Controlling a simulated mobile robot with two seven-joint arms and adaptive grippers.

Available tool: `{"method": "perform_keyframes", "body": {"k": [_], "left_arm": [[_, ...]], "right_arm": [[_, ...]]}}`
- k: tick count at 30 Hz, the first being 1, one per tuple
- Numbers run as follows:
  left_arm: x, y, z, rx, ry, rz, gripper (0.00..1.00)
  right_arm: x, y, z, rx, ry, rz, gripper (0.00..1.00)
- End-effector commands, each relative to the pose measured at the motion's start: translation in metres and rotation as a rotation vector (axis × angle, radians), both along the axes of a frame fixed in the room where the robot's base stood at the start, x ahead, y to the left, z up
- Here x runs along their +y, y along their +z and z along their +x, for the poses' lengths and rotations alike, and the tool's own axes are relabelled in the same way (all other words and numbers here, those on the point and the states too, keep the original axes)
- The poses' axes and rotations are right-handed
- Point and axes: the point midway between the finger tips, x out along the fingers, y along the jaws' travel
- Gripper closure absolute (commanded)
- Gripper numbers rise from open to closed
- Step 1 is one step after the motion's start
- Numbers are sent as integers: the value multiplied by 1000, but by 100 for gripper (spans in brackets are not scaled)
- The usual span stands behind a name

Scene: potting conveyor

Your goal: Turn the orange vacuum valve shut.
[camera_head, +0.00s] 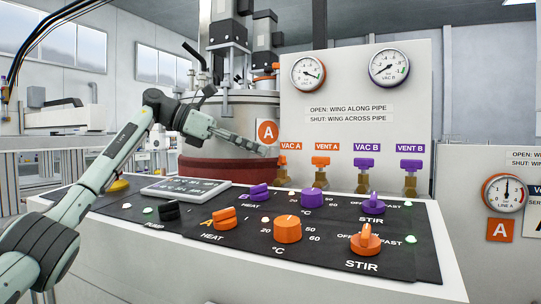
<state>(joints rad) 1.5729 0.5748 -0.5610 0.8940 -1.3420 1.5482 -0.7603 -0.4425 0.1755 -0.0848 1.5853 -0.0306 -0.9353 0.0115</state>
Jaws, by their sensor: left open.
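The orange vacuum valve (283,160) has an orange wing on a brass body, under the VAC A label at the left end of the valve row. Its wing looks wide from here, but I cannot tell for sure whether it lies along or across the pipe. My left gripper (262,148) is open, just left of and slightly above this valve, pointing right. I cannot tell whether its fingertips touch the valve. My right gripper is out of view.
An orange VENT A valve (320,162) stands close on the right, then purple VAC B (367,164) and VENT B (410,165) valves. Below is a black control panel (330,212) with several knobs. A steel vessel (237,118) stands behind my gripper. Two gauges, VAC A (308,72) and VAC B (389,68), hang above.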

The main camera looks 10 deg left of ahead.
Motion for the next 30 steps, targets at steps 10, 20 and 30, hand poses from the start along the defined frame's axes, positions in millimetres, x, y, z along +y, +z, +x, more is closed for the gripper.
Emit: {"method": "perform_keyframes", "body": {"k": [10, 20, 30], "left_arm": [[-39, -18, 16, 3, 1, 0, 44], [-41, -19, 18, 1, 3, 0, 45], [-41, -19, 18, 1, 3, 0, 87]], "right_arm": [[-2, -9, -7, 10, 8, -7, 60], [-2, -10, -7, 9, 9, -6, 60], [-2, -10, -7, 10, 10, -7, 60]]}}
